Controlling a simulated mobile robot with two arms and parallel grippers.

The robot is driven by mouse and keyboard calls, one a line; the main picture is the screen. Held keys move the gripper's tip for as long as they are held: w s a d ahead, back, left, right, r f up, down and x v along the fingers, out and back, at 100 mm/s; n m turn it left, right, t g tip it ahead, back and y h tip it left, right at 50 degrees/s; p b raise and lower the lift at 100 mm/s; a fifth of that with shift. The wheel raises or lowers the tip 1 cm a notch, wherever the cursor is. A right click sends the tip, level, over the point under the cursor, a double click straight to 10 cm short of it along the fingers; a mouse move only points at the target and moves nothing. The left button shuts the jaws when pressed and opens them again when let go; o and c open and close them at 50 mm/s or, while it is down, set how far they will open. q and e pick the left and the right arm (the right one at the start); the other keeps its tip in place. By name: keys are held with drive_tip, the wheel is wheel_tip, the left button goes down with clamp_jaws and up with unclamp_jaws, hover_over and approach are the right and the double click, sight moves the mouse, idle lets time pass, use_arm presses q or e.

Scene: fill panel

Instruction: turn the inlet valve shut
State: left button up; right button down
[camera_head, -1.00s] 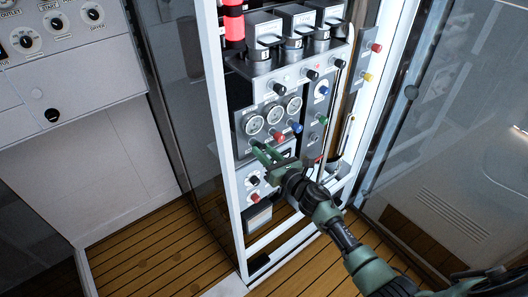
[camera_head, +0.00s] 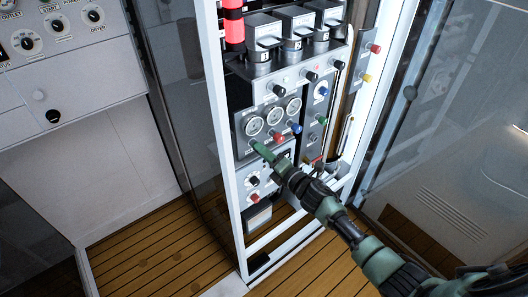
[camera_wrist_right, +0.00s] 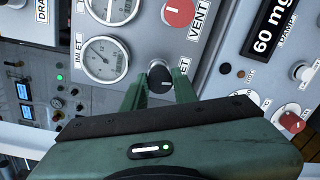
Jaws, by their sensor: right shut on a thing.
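My right gripper (camera_wrist_right: 160,92) is shut on this knob, one green finger on each side. In the head view the right gripper (camera_head: 257,146) reaches the lower left of the gauge panel (camera_head: 243,128) and hides most of the knob. My left gripper is not in view.
The red vent knob (camera_wrist_right: 179,12) is close to the gripper, with a blue knob (camera_head: 296,128) to its right in the head view. A digital display (camera_wrist_right: 272,28) and another red knob (camera_wrist_right: 292,122) show in the wrist view. The white cabinet frame (camera_head: 232,190) borders the panel.

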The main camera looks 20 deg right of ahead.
drive_tip(key=n+b, duration=0.2)
drive_tip(key=n, duration=0.9)
drive_tip(key=n+b, duration=0.2)
drive_tip(key=n, duration=1)
drive_tip(key=n+t+b, duration=0.1)
drive_tip(key=n+b, duration=0.1)
drive_tip(key=n, duration=0.9)
drive_tip(key=shift+a+f+n, duration=0.1)
drive_tip(key=shift+f+n, duration=0.15)
drive_tip(key=shift+n, duration=0.05)
idle(0.6)
drive_tip(key=c, duration=1.1)
unclamp_jaws()
drive_tip(key=shift+r, duration=0.1)
